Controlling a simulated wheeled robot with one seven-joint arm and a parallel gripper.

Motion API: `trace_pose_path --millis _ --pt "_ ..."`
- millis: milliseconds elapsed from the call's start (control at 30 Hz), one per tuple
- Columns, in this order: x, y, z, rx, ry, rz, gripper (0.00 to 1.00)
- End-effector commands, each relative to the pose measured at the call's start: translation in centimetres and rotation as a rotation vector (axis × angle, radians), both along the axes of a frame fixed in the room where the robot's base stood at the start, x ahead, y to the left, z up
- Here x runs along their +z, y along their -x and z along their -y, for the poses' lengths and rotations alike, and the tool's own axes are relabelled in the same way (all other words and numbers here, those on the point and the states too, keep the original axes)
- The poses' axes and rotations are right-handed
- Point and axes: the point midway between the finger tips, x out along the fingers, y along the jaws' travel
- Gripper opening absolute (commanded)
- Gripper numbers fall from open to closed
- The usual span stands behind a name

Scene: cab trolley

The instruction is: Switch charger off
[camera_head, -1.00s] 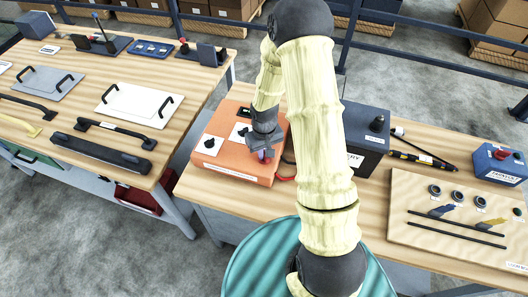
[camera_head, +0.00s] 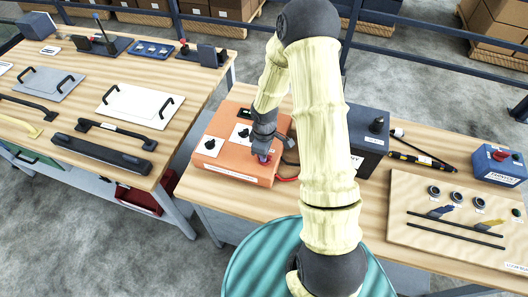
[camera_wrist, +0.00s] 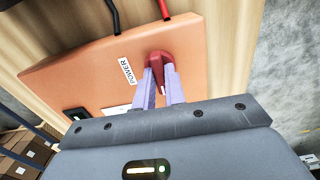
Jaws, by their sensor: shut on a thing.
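The charger (camera_head: 222,171) is an orange box on the right-hand wooden bench, with black knobs on white plates on its top. It also fills much of the wrist view (camera_wrist: 95,75). A red switch handle (camera_wrist: 160,58) beside a POWER label (camera_wrist: 127,71) stands near the charger's edge. My gripper (camera_wrist: 162,80) is shut on this red handle, with its pale fingers on either side. In the head view my gripper (camera_head: 264,156) points down at the charger's right front corner and partly hides the switch. Whether the switch is on or off cannot be told.
A dark battery (camera_head: 369,150) stands right of the charger, partly behind my arm. Black and red cables leave the charger. A board with round buttons (camera_head: 440,235) and a blue box with a red knob (camera_head: 497,165) lie further right.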

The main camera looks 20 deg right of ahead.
Motion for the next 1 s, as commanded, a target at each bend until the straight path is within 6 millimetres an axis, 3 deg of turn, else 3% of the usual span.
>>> trace_pose_path --millis 567,600,667,1000 --pt "0.04 -0.05 0.02 0.043 0.001 0.001 0.0" --pt "0.05 -0.05 0.02 0.043 0.001 0.002 0.2" --pt "0.05 -0.05 0.02 0.042 0.001 0.002 0.32" --pt "0.14 -0.04 0.01 0.04 0.0 0.001 0.34"
